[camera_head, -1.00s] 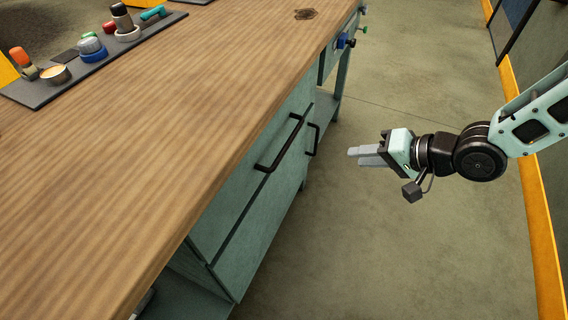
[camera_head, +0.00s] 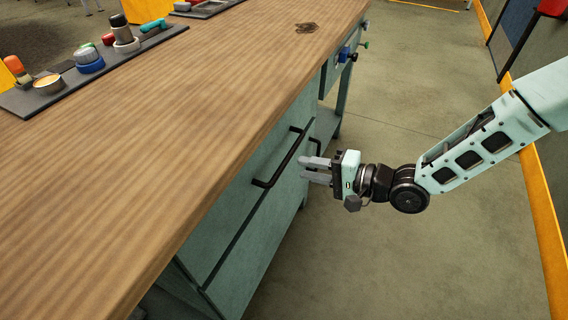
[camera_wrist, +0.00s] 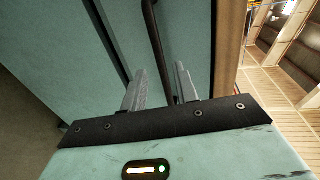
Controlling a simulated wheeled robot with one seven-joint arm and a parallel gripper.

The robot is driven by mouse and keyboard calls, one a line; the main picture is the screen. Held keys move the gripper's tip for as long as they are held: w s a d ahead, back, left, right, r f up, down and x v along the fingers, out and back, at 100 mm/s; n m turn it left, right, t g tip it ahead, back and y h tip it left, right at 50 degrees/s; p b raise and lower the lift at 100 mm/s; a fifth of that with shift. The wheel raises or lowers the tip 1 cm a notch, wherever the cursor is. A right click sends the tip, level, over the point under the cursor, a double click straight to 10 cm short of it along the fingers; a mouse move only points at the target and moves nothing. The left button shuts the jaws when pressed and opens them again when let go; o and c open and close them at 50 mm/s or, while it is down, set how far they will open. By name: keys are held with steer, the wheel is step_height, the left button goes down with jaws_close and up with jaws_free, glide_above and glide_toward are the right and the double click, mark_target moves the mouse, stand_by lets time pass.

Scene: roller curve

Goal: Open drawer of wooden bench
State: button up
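The wooden bench (camera_head: 180,130) has a brown top and pale teal drawer fronts on its right side. The nearer drawer front (camera_head: 238,212) looks flush and shut, with a long black bar handle (camera_head: 276,166). In the wrist view, the black handle (camera_wrist: 156,45) runs down the teal front (camera_wrist: 185,40), between the lines of my two fingers. My gripper (camera_head: 303,168) is open, its grey fingers apart, just right of the handle in the head view. In the wrist view my gripper (camera_wrist: 160,78) points at the front. Whether the fingers touch the handle I cannot tell.
Coloured knobs (camera_head: 349,52) stick out near the far end. A dark tray (camera_head: 95,68) of small parts lies on the top. The floor (camera_head: 400,265) right of the bench is clear.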

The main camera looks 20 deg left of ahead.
mark_target(284, 162)
steer(key=x, duration=0.7)
steer(key=shift+d, duration=0.1)
jaws_close()
